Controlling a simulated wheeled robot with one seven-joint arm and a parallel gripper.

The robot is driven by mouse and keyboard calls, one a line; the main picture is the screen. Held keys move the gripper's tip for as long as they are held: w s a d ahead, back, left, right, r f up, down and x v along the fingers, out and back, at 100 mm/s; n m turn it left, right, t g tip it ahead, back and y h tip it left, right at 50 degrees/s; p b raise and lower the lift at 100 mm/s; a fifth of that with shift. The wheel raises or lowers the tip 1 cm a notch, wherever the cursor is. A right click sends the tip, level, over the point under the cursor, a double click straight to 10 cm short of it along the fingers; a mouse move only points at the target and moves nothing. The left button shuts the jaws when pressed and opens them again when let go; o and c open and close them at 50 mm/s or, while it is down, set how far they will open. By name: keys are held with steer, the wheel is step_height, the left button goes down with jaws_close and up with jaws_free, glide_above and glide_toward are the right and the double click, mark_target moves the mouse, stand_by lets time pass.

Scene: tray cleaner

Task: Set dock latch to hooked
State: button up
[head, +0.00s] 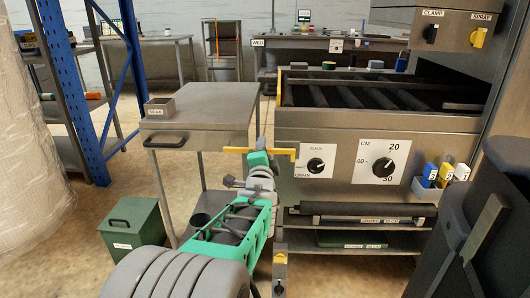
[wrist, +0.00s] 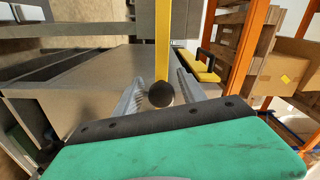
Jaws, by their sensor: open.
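The dock latch appears to be the yellow bar (head: 286,151) that lies level across the gap between the cart and the machine's front left edge. In the wrist view the yellow bar (wrist: 162,45) runs upward in the picture, with a round black knob (wrist: 160,94) at its near end. My gripper (head: 258,160) is in front of the bar in the head view and hides its middle. In the wrist view my gripper (wrist: 159,92) is open, with one finger on each side of the knob. I cannot tell whether either finger touches it.
A steel cart (head: 205,100) with a black handle (head: 165,141) stands left of the machine (head: 345,131). The machine front carries two dials (head: 383,167). A green bin (head: 132,222) is on the floor at left. A dark padded object (head: 475,230) is at the right.

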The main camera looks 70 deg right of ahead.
steer(key=p+v, duration=0.2)
steer(key=v, duration=0.5)
steer(key=shift+a, duration=0.4)
steer(key=shift+p, duration=0.3)
